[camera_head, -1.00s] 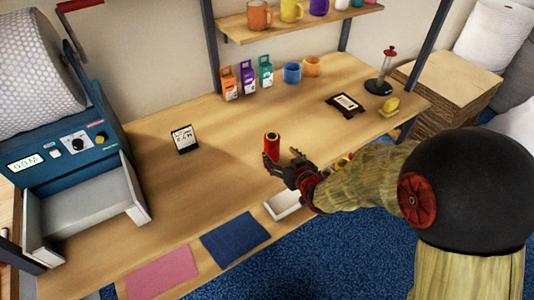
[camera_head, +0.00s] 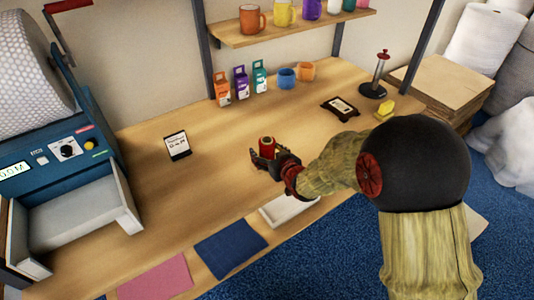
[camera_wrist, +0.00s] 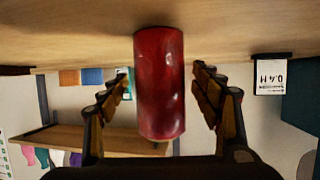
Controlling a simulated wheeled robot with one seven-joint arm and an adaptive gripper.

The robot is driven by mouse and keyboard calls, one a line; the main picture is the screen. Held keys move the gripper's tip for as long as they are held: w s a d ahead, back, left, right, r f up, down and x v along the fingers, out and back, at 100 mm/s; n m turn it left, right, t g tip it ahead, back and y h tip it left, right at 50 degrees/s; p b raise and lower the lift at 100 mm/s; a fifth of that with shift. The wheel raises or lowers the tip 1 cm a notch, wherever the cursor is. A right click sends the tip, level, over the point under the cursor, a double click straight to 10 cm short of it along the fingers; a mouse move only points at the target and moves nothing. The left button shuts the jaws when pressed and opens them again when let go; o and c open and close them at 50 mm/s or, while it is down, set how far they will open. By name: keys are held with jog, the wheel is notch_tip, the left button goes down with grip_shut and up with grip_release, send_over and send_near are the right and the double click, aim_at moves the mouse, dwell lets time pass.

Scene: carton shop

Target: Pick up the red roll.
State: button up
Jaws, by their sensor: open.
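The red roll (camera_head: 267,144) stands upright on the wooden table, near the middle. In the wrist view the red roll (camera_wrist: 160,85) is large and sits between the two fingers, with a gap on each side. My gripper (camera_head: 264,158) is low at the table and open around the roll, coming from the right in the head view. It also shows in the wrist view (camera_wrist: 163,92), where the picture is upside down. The gripper partly hides the roll's lower part in the head view.
A small sign (camera_head: 177,146) stands left of the roll. A white tray (camera_head: 290,209), blue mat (camera_head: 230,246) and pink mat (camera_head: 155,278) lie along the front. Small cartons (camera_head: 241,82) and mugs (camera_head: 287,78) stand at the back. A blue machine (camera_head: 62,150) fills the left.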

jog(key=shift+c, duration=0.9)
jog(key=c, duration=1.3)
